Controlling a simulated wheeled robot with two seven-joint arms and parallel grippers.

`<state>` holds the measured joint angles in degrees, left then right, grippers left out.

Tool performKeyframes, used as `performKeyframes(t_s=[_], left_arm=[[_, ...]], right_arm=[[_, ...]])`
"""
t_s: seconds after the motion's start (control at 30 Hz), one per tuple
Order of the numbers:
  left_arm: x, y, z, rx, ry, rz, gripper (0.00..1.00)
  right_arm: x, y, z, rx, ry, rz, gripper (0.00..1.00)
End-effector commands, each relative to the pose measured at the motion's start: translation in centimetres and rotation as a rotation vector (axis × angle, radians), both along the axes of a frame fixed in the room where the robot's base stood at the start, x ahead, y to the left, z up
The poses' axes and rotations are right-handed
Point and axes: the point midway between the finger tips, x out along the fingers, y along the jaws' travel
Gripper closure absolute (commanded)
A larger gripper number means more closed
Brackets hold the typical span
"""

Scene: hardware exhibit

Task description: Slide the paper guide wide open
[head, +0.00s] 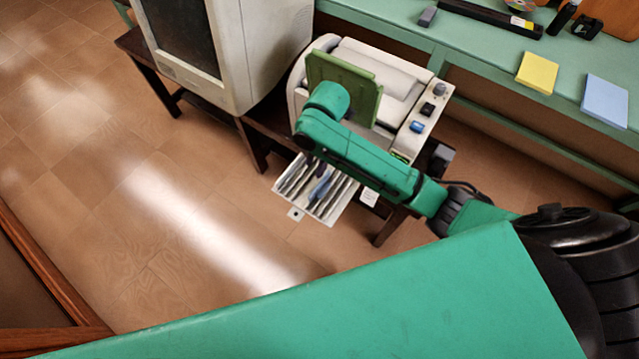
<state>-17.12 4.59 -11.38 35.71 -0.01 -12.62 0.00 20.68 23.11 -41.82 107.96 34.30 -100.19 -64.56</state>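A beige printer (385,75) stands on a low dark table, with an olive-green panel (345,84) raised at its top left. A slatted pale tray (333,208) sticks out low at its front. I cannot tell for sure which part is the paper guide. My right arm reaches in from the right, across the printer's front. Its forearm hides part of the printer and tray. My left gripper is out of view.
A bulky beige monitor (232,45) stands left of the printer. A green bench (480,50) behind holds a yellow pad (537,72), a blue pad (605,101) and a black bar (490,17). The tiled floor at left is clear. A wooden edge (40,265) is at lower left.

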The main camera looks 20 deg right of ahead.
Motion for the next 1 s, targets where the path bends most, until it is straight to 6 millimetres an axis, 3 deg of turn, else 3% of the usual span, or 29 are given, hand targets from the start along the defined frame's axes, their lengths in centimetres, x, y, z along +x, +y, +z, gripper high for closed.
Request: performKeyframes(t_s=[0.1,0.27,0.37,0.7,0.83,1.0], left_arm=[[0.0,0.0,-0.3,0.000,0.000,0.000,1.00],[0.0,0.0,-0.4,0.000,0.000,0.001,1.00],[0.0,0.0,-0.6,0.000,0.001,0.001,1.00],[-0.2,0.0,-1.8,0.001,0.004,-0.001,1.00],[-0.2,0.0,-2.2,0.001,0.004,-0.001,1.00],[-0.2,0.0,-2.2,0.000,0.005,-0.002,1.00]], right_arm=[[0.7,-1.0,1.4,-0.087,0.016,0.224,0.60],[0.6,-1.4,1.0,-0.116,0.036,0.310,0.60],[0.5,-1.4,-0.8,-0.116,0.036,0.307,0.60],[0.6,-1.4,-9.9,-0.114,0.033,0.303,0.60],[0.6,-1.4,-12.0,-0.114,0.031,0.303,0.60],[0.6,-1.3,-12.8,-0.113,0.028,0.304,0.60]])
